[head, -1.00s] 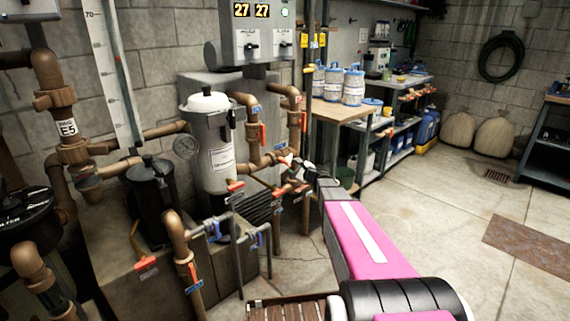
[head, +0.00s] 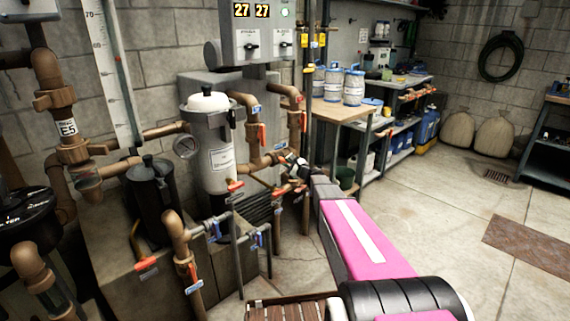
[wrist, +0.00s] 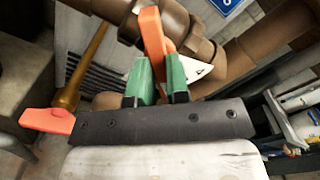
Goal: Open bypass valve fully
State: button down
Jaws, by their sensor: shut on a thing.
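The valve with an orange-red lever handle (wrist: 152,35) fills the top middle of the wrist view, on a brown pipe joint (wrist: 200,50). My gripper (wrist: 156,82) has its two green fingertips closed on either side of this handle's lower part. A white triangular marker (wrist: 198,71) sits beside the right finger. In the head view, my gripper (head: 292,162) is at the low brown pipework right of the grey filter housing, and it largely hides the held handle there. I cannot read a bypass label.
Another orange-red handle (wrist: 47,121) is close to my gripper's left side. Several red-handled valves, such as one on the upright pipe (head: 262,134), crowd around. A workbench (head: 345,115) stands behind to the right. The floor (head: 430,190) on the right is open.

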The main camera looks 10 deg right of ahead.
jog(key=n, duration=0.9)
dwell(0.3)
jog(key=c, duration=1)
grip_release()
jog(key=v, duration=0.7)
